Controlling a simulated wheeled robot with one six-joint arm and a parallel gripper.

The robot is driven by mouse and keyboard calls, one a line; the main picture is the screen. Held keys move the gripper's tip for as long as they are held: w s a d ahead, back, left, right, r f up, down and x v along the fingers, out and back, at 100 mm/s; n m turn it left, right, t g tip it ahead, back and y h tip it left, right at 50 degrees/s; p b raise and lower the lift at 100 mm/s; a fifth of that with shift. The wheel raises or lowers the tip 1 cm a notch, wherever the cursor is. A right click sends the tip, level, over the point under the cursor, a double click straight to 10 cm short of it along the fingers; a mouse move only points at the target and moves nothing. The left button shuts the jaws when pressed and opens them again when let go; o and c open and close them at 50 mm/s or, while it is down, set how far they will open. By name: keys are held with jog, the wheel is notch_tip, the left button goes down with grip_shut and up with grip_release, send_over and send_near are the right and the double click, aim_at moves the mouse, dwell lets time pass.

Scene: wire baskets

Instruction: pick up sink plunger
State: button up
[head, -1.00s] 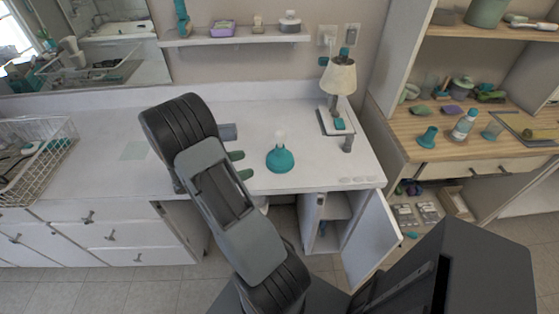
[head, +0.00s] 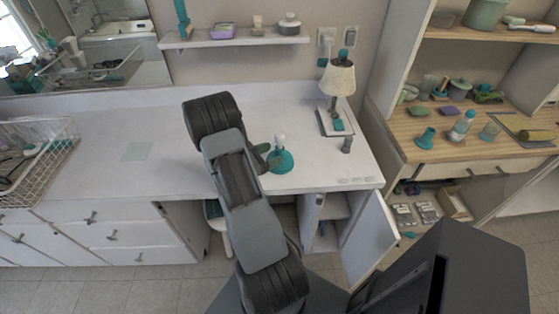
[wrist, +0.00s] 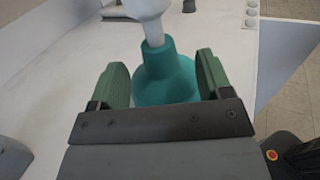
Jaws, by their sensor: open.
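The sink plunger (head: 281,161) stands upright on the white counter, with a teal bell-shaped cup and a white handle. In the wrist view the plunger's teal cup (wrist: 163,75) sits between the two green fingers of my gripper (wrist: 161,82), and the handle's top runs out of the picture. My gripper (head: 268,160) is open, with a finger on either side of the cup. A small gap shows at the left finger; the right finger is very close to the cup, and I cannot tell if it touches. The cup's near lower part is hidden behind the gripper body.
A lamp (head: 338,82) stands at the counter's back right, with a small grey object (head: 347,145) near it. A wire basket (head: 38,160) is at the far left. A cabinet door (head: 370,243) hangs open below the counter. The counter's left middle is mostly clear.

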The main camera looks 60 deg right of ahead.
aim_at(276, 153)
jog(key=shift+p+x, duration=0.35)
jog(key=shift+x, duration=1.7)
jog(key=shift+f, duration=0.1)
jog(key=shift+c, duration=0.5)
grip_shut()
